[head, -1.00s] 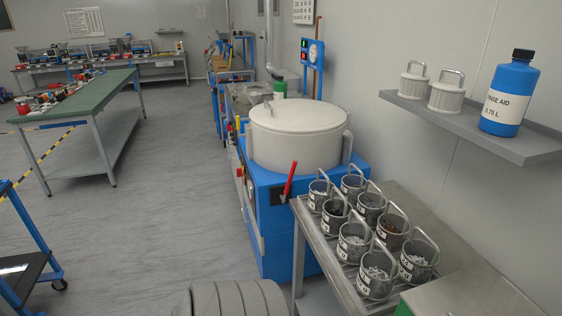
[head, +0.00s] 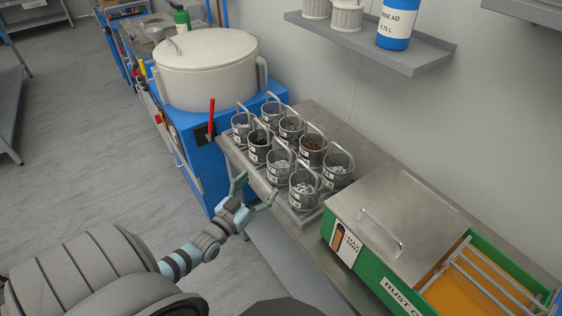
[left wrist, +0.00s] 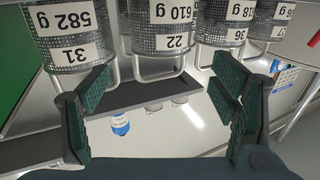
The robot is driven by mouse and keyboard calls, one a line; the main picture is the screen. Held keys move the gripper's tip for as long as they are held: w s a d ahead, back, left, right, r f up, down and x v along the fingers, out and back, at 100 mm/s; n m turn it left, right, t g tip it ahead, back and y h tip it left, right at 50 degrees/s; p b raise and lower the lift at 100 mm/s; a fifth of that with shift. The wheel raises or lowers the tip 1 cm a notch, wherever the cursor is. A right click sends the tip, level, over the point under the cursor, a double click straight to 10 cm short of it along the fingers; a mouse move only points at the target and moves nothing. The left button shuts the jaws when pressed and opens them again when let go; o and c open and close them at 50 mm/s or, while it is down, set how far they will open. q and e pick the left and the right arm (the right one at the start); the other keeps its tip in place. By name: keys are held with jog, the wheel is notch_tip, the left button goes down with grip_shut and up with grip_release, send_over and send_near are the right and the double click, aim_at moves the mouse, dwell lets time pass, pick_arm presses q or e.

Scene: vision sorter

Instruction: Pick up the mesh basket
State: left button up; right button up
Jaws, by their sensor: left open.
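Several mesh baskets with wire handles and white labels stand upright in two rows on a tray (head: 303,218). The front row includes a basket (head: 304,190) at the near end, one (head: 280,166) beside it and a dark-filled one (head: 259,147). The left wrist view looks upside down; it shows a basket labelled 31, 582 g (left wrist: 72,52) and one labelled 22, 610 g (left wrist: 160,62). My left gripper (head: 259,184) is open and empty, just left of the front row, apart from the baskets. Its fingers also show in the left wrist view (left wrist: 158,84). My right gripper is out of view.
A white lidded drum (head: 205,75) on a blue machine stands behind, with a red lever (head: 211,115). A green bin with a steel lid (head: 385,215) is at the right. A wall shelf (head: 400,58) holds a blue bottle (head: 396,25).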

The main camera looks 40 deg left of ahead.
aim_at(288, 153)
pick_arm(q)
jog(key=w+b, duration=0.2)
jog(key=w, duration=0.2)
jog(key=w+a+b, duration=0.1)
jog(key=w+b, duration=0.1)
jog(key=w, duration=0.2)
jog(key=w+f+b, duration=0.1)
jog(key=w+b, duration=0.1)
jog(key=w, duration=0.3)
jog(key=shift+a, duration=0.25)
jog(key=shift+w+r, duration=0.1)
jog(key=c, duration=1.2)
jog(key=shift+r, duration=0.1)
jog(key=shift+c, duration=1.1)
jog(key=shift+r, duration=0.1)
